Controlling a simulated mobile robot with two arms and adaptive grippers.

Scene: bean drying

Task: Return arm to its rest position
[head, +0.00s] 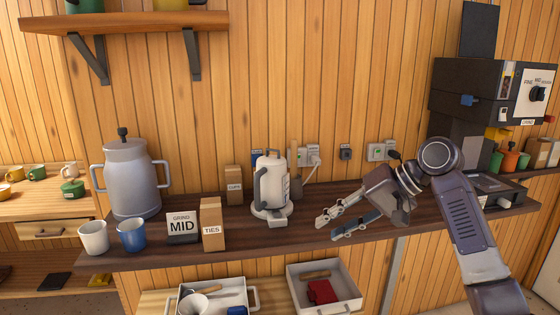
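My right arm comes in from the right edge. Its gripper (326,230) is over the front part of the dark wooden counter (280,238), pointing left. The two fingers are apart with nothing visible between them. Its fingertips are to the right of and a little in front of a white kettle-like appliance (270,185), apart from it in the picture. My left gripper does not show.
A large grey urn (130,178), a white cup (93,237), a blue cup (132,235), a MID sign (182,227) and a TIES box (213,225) stand on the left. A dark grinder (465,95) stands at the right. Two open drawers or trays (343,304) are below the counter.

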